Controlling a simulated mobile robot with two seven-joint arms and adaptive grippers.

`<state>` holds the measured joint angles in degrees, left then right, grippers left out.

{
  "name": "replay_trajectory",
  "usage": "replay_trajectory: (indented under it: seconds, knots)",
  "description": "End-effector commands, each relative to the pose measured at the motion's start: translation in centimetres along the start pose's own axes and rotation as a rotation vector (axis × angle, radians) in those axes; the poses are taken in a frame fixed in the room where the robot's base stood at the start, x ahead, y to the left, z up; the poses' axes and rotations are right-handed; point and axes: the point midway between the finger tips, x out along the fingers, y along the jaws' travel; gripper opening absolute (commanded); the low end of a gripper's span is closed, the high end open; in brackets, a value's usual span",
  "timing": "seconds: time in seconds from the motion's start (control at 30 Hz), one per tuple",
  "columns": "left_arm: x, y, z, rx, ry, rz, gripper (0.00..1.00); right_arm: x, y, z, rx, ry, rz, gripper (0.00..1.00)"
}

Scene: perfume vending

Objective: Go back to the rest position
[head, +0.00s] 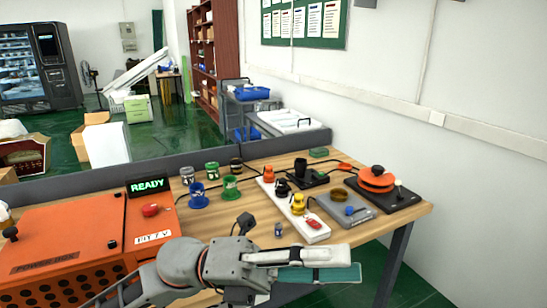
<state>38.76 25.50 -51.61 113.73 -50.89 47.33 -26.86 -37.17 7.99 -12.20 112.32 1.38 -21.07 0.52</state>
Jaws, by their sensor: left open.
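My left gripper (352,263) reaches in from the bottom left, over the front edge of the wooden table (250,205). Its fingers point right and are open, one above the other in the picture. Nothing clearly sits between them. Small items on the table stand apart from it, beyond it: a blue spool-like piece (198,198), a green one (231,190) and a white strip (308,232) carrying yellow and dark pieces. A small dark bottle-like item (278,230) stands just beyond the gripper. My right gripper is not in view.
An orange box (65,235) with a READY display (148,185) fills the table's left side. A grey device (345,208) and an orange-topped black unit (377,185) stand at the right. A low grey partition (60,190) runs behind. Green floor shows beyond the table's right front edge.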

Motion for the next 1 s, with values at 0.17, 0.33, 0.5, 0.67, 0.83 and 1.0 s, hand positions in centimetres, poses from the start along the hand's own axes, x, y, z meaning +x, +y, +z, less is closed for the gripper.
replay_trajectory:
  seconds: [0.17, 0.33, 0.5, 0.67, 0.83, 1.0]
  knots:
    - [-3.7, 2.6, 4.2, -0.244, -0.363, -0.096, 0.45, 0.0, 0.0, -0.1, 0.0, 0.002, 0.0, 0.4]
    - [-10.2, 7.5, 6.4, -0.488, -0.709, -0.153, 0.45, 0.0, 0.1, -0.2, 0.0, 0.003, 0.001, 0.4]
    - [-18.7, 14.2, 4.8, -0.747, -1.06, -0.185, 0.45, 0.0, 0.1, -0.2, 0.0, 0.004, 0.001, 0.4]
    - [-26.4, 20.4, -0.2, -0.971, -1.36, -0.191, 0.45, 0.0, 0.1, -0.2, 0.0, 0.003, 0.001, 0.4]
    - [-32.9, 25.4, -7.9, -1.174, -1.632, -0.182, 0.45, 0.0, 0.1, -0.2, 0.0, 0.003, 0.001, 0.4]
    - [-37.8, 28.8, -17.0, -1.351, -1.873, -0.163, 0.45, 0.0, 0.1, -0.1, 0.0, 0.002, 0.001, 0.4]
